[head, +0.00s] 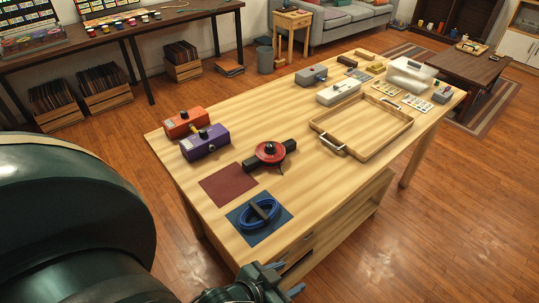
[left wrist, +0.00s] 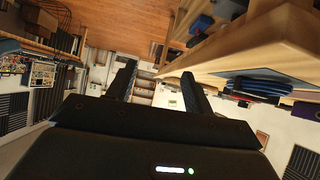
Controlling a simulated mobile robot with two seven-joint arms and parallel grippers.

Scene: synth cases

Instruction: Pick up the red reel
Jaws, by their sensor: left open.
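The red reel (head: 270,152) sits on the wooden table, with black parts sticking out on two sides. It lies just beyond a dark red mat (head: 229,184). My left gripper (head: 284,279) is low at the bottom of the head view, by the table's near edge, well short of the reel. In the left wrist view its two fingers (left wrist: 157,78) stand apart with nothing between them. My right gripper is not in view.
A blue coil (head: 259,214) lies on a blue mat between my left gripper and the reel. Orange (head: 184,122) and purple (head: 204,142) boxes stand left of the reel. A wooden tray (head: 362,126) is to its right. The table's near edge (head: 210,227) is close to my arm.

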